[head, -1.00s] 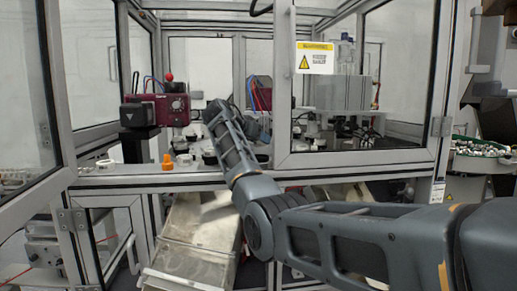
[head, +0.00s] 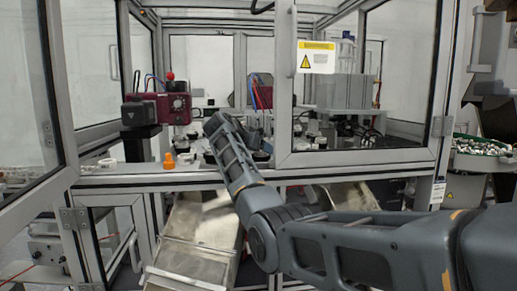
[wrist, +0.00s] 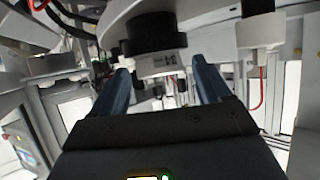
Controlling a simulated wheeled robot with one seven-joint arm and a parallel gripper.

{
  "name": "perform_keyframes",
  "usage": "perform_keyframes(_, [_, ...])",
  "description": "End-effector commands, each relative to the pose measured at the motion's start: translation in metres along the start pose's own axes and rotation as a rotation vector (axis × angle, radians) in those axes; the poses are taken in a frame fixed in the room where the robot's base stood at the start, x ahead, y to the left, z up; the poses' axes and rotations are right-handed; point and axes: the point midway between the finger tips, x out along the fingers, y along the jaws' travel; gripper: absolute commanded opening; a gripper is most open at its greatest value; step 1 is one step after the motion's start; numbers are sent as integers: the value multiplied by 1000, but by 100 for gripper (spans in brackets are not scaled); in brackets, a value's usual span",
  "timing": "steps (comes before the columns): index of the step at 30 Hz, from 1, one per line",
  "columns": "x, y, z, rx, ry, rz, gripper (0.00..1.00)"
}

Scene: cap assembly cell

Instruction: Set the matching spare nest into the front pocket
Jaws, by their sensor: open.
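In the wrist view, my gripper (wrist: 160,67) is open, with one dark blue finger on each side. A pale nest block (wrist: 152,62) with a small printed label and a black round part above it shows between the fingertips. I cannot tell whether the fingers touch it. A similar pale nest with a black part (wrist: 262,30) is to the right. A large pale round plate (wrist: 112,22) lies behind them. I cannot make out the front pocket or which spare nest matches.
An orange capped piece (head: 169,160) and a white ring-shaped piece (head: 107,163) stand on the cell's front ledge. A dark red camera-like unit (head: 160,108) is at left. The glass door frame (head: 284,90) stands close right of my arm. A metal chute (head: 200,232) is below.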

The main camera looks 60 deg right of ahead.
Motion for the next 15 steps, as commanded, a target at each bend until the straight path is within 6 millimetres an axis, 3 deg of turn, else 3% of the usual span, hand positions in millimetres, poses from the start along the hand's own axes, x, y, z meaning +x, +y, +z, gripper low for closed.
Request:
perform_keyframes(5, [-10, -1, 0, 1, 2, -2, 77])
perform_keyframes(15, [-75, -1, 1, 2, 3, -4, 77])
